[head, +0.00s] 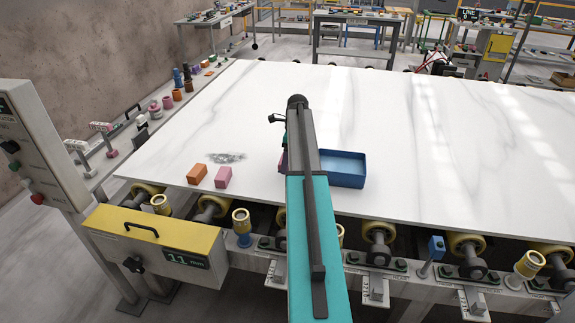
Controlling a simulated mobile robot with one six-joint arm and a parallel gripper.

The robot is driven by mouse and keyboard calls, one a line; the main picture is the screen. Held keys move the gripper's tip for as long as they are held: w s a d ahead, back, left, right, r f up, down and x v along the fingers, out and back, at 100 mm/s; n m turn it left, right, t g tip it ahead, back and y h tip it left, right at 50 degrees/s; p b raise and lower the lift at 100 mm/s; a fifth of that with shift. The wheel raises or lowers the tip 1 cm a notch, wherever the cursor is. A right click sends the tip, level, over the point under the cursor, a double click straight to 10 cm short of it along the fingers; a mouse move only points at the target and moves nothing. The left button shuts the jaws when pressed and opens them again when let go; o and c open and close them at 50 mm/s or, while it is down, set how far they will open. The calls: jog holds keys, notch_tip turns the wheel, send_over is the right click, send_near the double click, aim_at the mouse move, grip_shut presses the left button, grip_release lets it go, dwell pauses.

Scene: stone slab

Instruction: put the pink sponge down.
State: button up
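A small pink block (223,177), which could be the sponge, lies on the white stone slab (420,140) near its front edge. A sliver of another pink thing (282,161) shows at the left side of my teal arm; the arm covers the rest, so I cannot tell whether it is a sponge, or held or lying. My gripper is hidden behind the arm, so its fingers do not show.
An orange block (197,173) lies left of the pink block, with a grey smudge (227,157) behind them. A blue tray (343,168) sits right of my arm, partly covered by it. Rollers and a yellow box (155,240) line the front. The slab's right side is clear.

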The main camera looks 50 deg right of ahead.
jog(key=shift+w+d, duration=0.2)
jog(key=shift+d, duration=0.2)
jog(key=shift+f+p, duration=0.7)
jog(key=shift+f, duration=1.1)
jog(key=shift+f, duration=0.1)
jog(key=o, duration=0.9)
jog(key=shift+o, duration=0.2)
jog(key=shift+s+d+r+b, duration=0.15)
jog(key=shift+s+r+b, duration=0.2)
jog(key=shift+r, duration=1.7)
jog(key=shift+s+d+r+b, duration=0.15)
jog(key=shift+r+b, duration=0.3)
jog(key=shift+r, duration=1.55)
jog(key=shift+s+d+r+b, duration=0.1)
jog(key=shift+s+r+b, duration=0.25)
jog(key=shift+r, duration=1.7)
